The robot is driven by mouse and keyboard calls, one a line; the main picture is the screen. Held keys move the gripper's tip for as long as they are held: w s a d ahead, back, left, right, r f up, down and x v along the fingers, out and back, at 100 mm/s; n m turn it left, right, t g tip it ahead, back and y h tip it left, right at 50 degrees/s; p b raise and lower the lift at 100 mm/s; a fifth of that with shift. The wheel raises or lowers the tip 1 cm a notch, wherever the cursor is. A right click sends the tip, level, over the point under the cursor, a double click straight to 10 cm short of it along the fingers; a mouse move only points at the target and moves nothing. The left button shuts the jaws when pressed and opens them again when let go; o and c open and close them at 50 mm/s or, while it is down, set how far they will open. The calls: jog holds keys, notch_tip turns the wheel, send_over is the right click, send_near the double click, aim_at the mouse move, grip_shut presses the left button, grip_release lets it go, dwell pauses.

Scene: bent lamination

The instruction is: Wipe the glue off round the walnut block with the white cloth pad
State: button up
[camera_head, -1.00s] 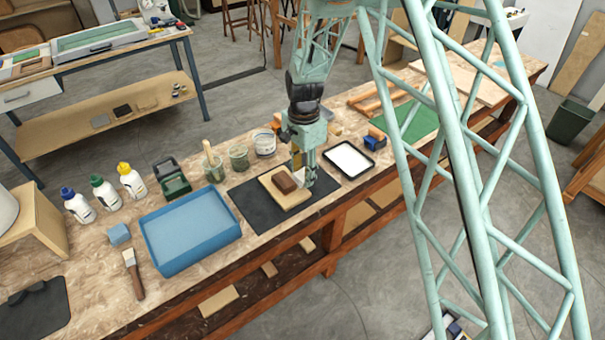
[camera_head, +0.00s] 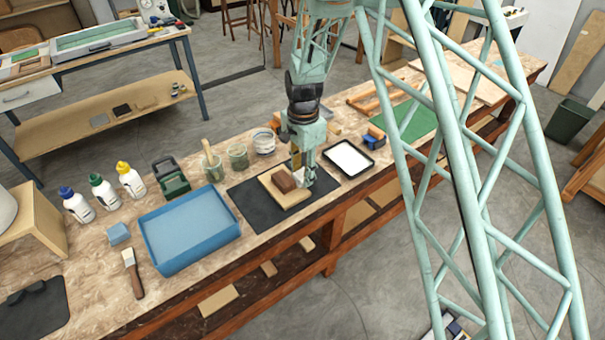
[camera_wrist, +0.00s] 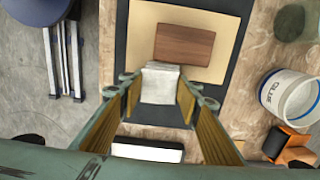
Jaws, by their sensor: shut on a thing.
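The walnut block (camera_head: 283,181) lies on a pale wooden board (camera_head: 292,199), which rests on a black mat (camera_head: 249,209). In the wrist view the block (camera_wrist: 184,45) sits near the middle of the board (camera_wrist: 218,66). My gripper (camera_head: 304,177) is beside the block's right side in the head view. In the wrist view my gripper (camera_wrist: 160,92) is shut on the white cloth pad (camera_wrist: 159,84). The pad's far end is close to the block's near edge; I cannot tell if they touch. I cannot make out any glue round the block.
A white-topped black tray (camera_head: 348,160) lies right of the mat. A glue tub (camera_wrist: 289,94) and jars (camera_head: 238,158) stand behind the mat. A blue tray (camera_head: 190,228), a brush (camera_head: 133,272) and several bottles (camera_head: 104,191) are to the left. The bench front edge is close.

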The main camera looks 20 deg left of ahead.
jog(key=shift+f, duration=0.15)
jog(key=shift+w+a, duration=0.15)
jog(key=shift+a, duration=0.05)
jog(key=shift+w+a, duration=0.25)
jog(key=shift+a, duration=0.1)
jog(key=shift+w+a, duration=0.1)
jog(key=shift+a, duration=0.05)
dwell(0.3)
jog(key=shift+w+a, duration=0.25)
jog(key=shift+a, duration=0.05)
dwell(0.4)
jog(key=shift+w+a, duration=0.25)
jog(key=shift+a, duration=0.1)
jog(key=shift+w+a, duration=0.2)
jog(key=shift+a, duration=0.1)
dwell(0.4)
jog(key=shift+w+a, duration=0.2)
jog(key=shift+a, duration=0.05)
jog(key=shift+a+f, duration=0.1)
dwell(0.3)
